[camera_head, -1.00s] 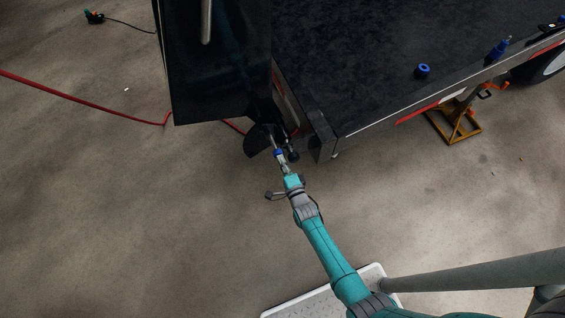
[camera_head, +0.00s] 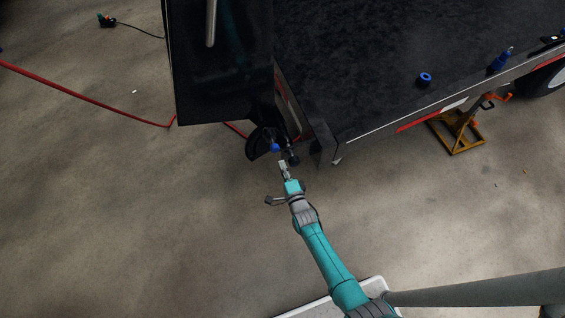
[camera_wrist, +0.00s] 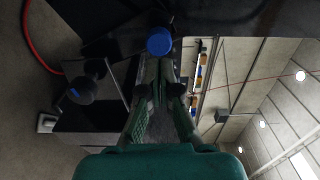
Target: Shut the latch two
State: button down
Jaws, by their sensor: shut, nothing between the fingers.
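A blue-ended latch handle (camera_head: 275,148) sits on the dark metalwork at the trailer's near-left corner. In the wrist view a round blue end (camera_wrist: 159,41) faces the camera just beyond the fingertips. I cannot tell for sure which latch is latch two. My gripper (camera_head: 283,164) is shut and empty, just below the blue handle with a small gap. In the wrist view its fingers (camera_wrist: 160,92) point towards the blue end. The rest of the latch is dark and partly hidden.
The black trailer bed (camera_head: 390,60) and an upright dark panel (camera_head: 215,90) stand beyond my gripper. A black knob (camera_head: 293,160) is close on its right. A blue cap (camera_head: 425,79) lies on the bed. A red hose (camera_head: 90,98) crosses the floor. The near floor is clear.

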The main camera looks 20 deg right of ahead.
jog(key=s, duration=0.8)
jog(key=shift+s, duration=0.4)
